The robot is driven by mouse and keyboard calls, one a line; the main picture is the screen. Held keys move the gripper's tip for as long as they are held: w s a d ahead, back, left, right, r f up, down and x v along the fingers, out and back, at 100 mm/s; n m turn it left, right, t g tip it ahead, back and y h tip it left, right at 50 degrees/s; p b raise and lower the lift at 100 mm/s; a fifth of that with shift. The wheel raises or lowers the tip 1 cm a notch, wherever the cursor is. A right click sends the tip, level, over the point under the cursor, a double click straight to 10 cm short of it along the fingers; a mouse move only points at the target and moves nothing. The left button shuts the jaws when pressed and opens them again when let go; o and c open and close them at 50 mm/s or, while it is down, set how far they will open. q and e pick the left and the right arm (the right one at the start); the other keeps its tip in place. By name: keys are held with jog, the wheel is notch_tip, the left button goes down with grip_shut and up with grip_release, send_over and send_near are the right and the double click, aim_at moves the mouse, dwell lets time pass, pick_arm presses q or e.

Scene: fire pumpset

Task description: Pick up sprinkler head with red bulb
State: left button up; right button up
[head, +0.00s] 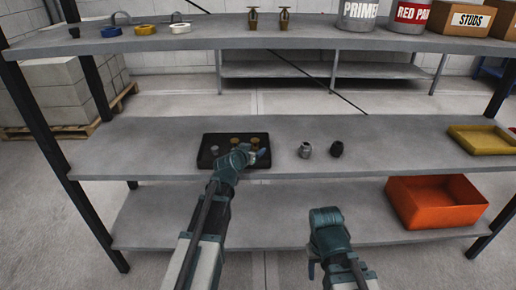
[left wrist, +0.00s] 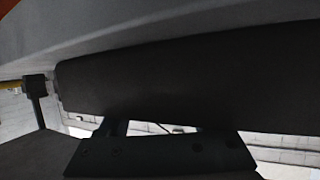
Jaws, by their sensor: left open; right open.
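A black tray (head: 207,158) lies on the middle shelf in the head view. It holds a few small parts: a grey metal one (head: 215,150) at the left and brass-coloured ones (head: 235,142) at the back. Two upright brass sprinkler heads (head: 253,19) (head: 284,19) stand on the top shelf. Bulb colours are too small to tell. My left gripper (head: 252,156) is open over the tray's front right part and hides some of it. In the left wrist view a wide dark surface (left wrist: 180,85) fills the middle, and no sprinkler head shows. My right gripper (head: 318,262) is open, in front of the lower shelf.
A yellow tray (head: 484,142) lies at the far right. An orange bin (head: 436,204) stands on the lower shelf. The top shelf (head: 215,38) overhangs the back. The shelf left of the tray is clear.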

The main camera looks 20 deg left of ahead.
pick_arm(q)
grip_shut()
jog(key=shift+r, duration=0.15)
pick_arm(e)
jog(key=shift+r, duration=0.2)
